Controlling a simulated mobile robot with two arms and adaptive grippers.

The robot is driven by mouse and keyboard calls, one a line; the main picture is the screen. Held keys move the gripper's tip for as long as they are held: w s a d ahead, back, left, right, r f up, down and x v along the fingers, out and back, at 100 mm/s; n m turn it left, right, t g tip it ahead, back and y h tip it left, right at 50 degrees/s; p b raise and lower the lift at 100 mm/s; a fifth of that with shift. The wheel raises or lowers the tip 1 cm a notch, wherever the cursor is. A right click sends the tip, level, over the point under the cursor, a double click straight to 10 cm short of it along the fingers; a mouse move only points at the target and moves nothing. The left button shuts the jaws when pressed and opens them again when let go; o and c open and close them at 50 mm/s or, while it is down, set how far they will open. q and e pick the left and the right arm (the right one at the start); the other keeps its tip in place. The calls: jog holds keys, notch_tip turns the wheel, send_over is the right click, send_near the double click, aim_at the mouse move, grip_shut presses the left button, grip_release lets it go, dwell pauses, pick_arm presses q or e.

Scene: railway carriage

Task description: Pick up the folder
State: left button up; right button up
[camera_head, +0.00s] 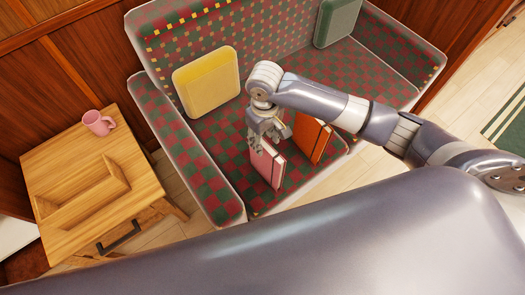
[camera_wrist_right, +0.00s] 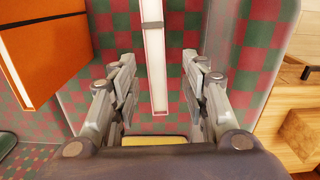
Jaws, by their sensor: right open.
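A pink-red folder (camera_head: 266,166) stands upright on the checked seat of the sofa. An orange folder (camera_head: 311,138) stands to its right, apart from it. My right gripper (camera_head: 265,143) is above the pink-red folder, pointing down at its top edge. In the right wrist view, the pink-red folder shows as a narrow pale edge (camera_wrist_right: 154,60) with a dark band, between the two open fingers (camera_wrist_right: 157,75). I see a gap on each side of it. The orange folder (camera_wrist_right: 42,50) is left of the fingers there. My left gripper is not in view.
A yellow cushion (camera_head: 206,80) and a green cushion (camera_head: 337,20) lean on the sofa back (camera_head: 265,35). The sofa's left armrest (camera_head: 190,150) is near the gripper. A wooden table (camera_head: 75,150) with a pink mug (camera_head: 98,123) stands at left.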

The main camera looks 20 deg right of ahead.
aim_at(265, 146)
jog(key=shift+f, duration=0.35)
jog(key=f, duration=0.3)
jog(key=shift+s+f, duration=0.2)
jog(key=shift+f, duration=0.75)
jog(key=f, duration=0.3)
jog(key=f+b, duration=0.1)
jog(key=shift+d+f, duration=0.2)
jog(key=shift+d, duration=0.1)
jog(key=shift+f, duration=0.35)
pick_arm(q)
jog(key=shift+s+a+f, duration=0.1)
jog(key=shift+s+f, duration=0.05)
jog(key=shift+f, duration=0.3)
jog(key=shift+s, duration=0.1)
pick_arm(e)
grip_shut()
